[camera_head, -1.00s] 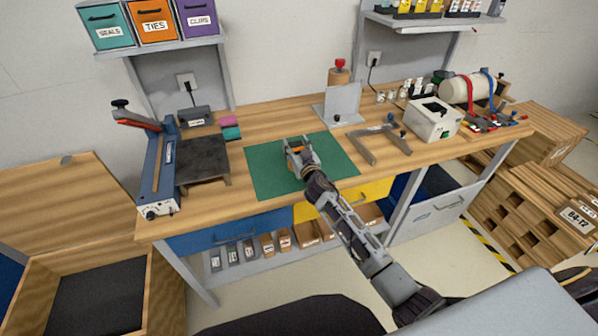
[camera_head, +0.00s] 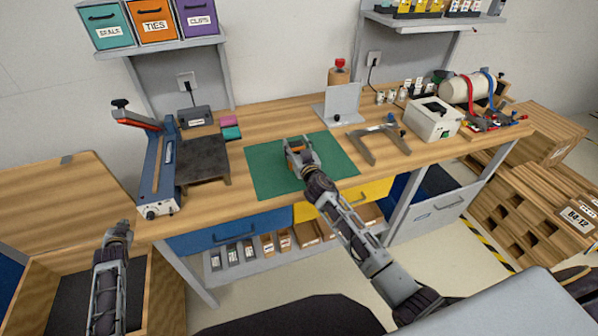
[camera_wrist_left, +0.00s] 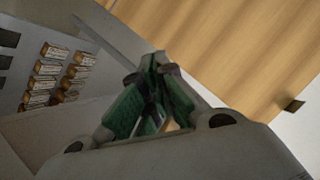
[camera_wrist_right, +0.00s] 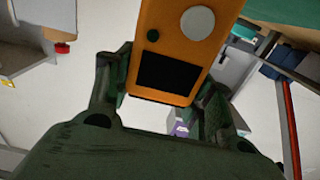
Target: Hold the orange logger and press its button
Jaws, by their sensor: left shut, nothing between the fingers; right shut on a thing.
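The orange logger (camera_wrist_right: 172,80) is between the fingers of my right gripper (camera_wrist_right: 160,82) in the right wrist view. Its face shows a round light-grey disc, a small dark round spot and a dark rectangle. In the head view the right gripper (camera_head: 300,148) is over the green mat (camera_head: 262,172), with a little of the orange logger (camera_head: 296,150) showing. Whether the logger touches the mat is unclear. My left gripper (camera_wrist_left: 158,85) is shut and empty in the left wrist view. In the head view the left arm is at lower left, off the bench's front left corner.
A blue sealer (camera_head: 158,170) and a dark-topped stand (camera_head: 202,160) are left of the mat. A metal bracket-like frame (camera_head: 378,142) and a white box (camera_head: 433,120) are to the right. An open wooden crate (camera_head: 40,270) stands at lower left.

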